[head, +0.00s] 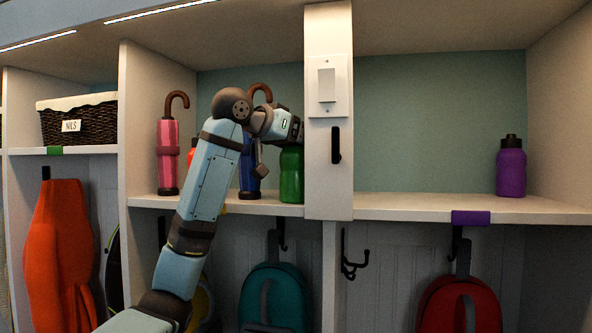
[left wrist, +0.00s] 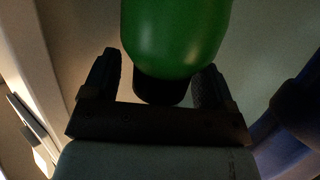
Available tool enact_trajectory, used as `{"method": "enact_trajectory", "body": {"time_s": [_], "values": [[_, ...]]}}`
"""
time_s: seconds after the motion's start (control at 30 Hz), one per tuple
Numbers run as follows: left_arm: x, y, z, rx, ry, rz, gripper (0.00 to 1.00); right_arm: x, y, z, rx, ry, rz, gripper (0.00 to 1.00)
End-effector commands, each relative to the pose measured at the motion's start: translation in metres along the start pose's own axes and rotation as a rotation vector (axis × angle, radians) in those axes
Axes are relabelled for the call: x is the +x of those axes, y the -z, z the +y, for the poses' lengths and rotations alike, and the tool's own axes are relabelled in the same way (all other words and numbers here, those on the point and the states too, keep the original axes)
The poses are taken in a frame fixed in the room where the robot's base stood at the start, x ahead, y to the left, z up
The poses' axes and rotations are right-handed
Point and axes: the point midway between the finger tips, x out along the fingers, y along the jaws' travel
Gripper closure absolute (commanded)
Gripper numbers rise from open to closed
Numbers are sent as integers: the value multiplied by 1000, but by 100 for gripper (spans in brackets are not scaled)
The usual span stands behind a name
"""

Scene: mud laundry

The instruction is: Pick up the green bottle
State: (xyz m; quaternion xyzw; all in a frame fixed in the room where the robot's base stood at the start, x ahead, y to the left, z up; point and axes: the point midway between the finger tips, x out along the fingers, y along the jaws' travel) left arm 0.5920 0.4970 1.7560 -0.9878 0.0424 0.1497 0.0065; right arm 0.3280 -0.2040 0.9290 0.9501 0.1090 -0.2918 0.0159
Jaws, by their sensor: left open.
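The green bottle (head: 291,178) stands upright on the cubby shelf, close to the left side of a white post. My left gripper (head: 277,160) is at the top of the bottle, and its hand hides the upper part. In the left wrist view the green bottle (left wrist: 178,38) lies between the two spread fingers of my left gripper (left wrist: 156,84), with its dark cap near the palm. The fingers are open, with a visible gap on the left side; contact on the right side is hard to tell. My right gripper is not in view.
A blue umbrella (head: 248,172) stands just left of the bottle, partly behind my arm. A pink umbrella (head: 167,150) stands farther left. The white post (head: 329,185) is close on the right. A purple bottle (head: 511,168) stands far right; the shelf between is clear.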

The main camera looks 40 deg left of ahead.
Motion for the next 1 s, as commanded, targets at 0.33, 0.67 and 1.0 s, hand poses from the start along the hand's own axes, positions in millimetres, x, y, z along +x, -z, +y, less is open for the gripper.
{"method": "enact_trajectory", "body": {"time_s": [0.33, 0.67, 1.0], "values": [[0, 0, 0, 0, 0, 0, 74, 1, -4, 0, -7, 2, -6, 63], [-1, 0, 0, 0, 0, 0, 91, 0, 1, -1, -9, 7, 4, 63], [-10, 18, -2, -1, -1, 3, 91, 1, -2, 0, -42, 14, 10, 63]]}}
